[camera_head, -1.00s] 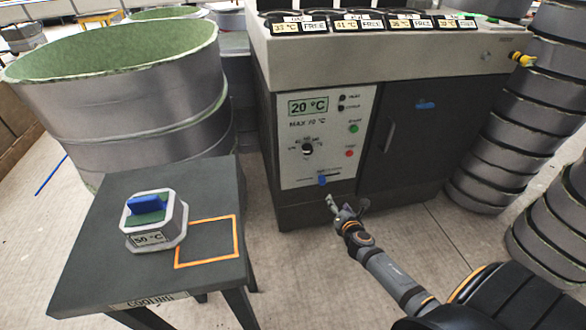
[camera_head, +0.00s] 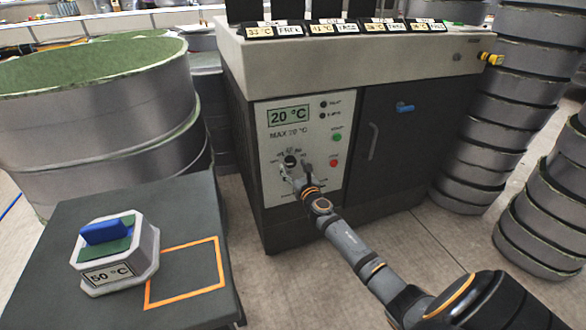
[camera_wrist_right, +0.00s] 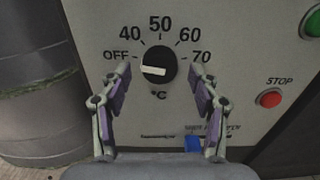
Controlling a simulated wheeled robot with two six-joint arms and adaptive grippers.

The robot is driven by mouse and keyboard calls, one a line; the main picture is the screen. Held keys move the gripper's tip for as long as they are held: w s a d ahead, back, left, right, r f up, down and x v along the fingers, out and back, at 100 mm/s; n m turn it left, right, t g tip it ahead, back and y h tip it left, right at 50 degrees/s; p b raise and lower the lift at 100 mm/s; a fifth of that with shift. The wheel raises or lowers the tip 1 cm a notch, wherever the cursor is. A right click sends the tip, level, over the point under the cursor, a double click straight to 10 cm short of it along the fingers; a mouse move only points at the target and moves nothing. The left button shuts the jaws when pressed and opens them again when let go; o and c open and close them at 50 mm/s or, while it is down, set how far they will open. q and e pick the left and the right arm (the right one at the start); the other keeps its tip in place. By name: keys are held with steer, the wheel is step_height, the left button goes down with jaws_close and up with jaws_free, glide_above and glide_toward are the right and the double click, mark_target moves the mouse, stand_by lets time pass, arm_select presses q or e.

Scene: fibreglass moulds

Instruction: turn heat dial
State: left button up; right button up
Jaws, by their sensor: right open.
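The heat dial (camera_wrist_right: 159,65) is a black round knob with a pale pointer bar on the white control panel (camera_head: 275,150). Its scale reads OFF, 40, 50, 60, 70 °C, and the pointer bar lies nearly level, its pale end toward the OFF side. The dial also shows in the head view (camera_head: 291,160). My right gripper (camera_wrist_right: 162,82) is open, its two fingers on either side of the dial's lower half; I cannot tell whether they touch it. In the head view it is in front of the panel (camera_head: 296,176). The display (camera_head: 289,115) reads 20 °C. My left gripper is not in view.
A red STOP button (camera_wrist_right: 270,98) and a green button (camera_wrist_right: 312,22) sit right of the dial. A table (camera_head: 190,215) at left holds a 50 °C mould block (camera_head: 115,252) beside an orange outline. Large tubs (camera_head: 110,110) stand behind.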

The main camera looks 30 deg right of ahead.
steer(key=shift+w+d, duration=0.1)
steer(key=shift+w, duration=0.4)
steer(key=c, duration=1.2)
steer(key=shift+o, duration=0.2)
